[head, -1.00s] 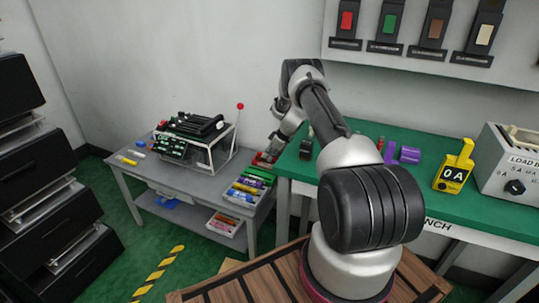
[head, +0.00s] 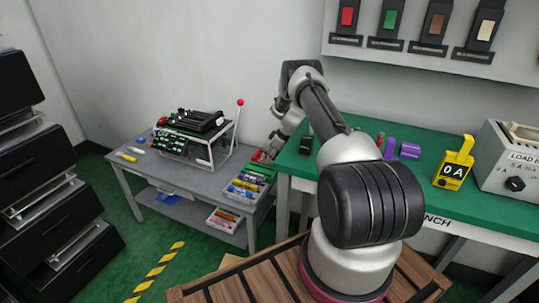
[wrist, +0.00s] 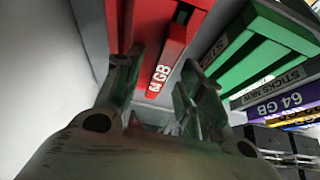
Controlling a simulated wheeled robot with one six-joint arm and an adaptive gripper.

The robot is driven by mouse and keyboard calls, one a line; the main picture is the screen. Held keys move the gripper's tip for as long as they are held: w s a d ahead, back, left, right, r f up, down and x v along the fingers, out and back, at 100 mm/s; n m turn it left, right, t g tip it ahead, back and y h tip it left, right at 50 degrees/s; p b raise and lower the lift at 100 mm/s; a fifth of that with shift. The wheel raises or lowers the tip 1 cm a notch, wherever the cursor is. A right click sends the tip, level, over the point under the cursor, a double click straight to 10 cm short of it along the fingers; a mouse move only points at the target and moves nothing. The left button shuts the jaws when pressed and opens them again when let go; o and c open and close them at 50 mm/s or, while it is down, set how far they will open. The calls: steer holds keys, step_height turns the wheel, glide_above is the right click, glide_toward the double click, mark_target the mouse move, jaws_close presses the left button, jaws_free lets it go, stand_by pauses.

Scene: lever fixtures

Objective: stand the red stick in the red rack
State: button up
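The red stick (wrist: 168,52), marked "64 GB", shows in the wrist view just beyond and between my fingertips. Its far end meets the red rack (wrist: 125,20); I cannot tell whether it stands in a slot. My gripper (wrist: 161,66) has its fingers apart, with a gap beside the stick. In the head view my gripper (head: 268,148) is low over the back right of the grey table, beside the red rack (head: 261,156). The stick cannot be made out there.
A frame with a red-knobbed lever (head: 239,102) stands left of my gripper on the grey table (head: 190,184). The green bench (head: 305,172) rises to the right.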

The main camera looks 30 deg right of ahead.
steer(key=shift+r, duration=0.1)
step_height(320, 180, up, 10)
stand_by(0.4)
stand_by(0.4)
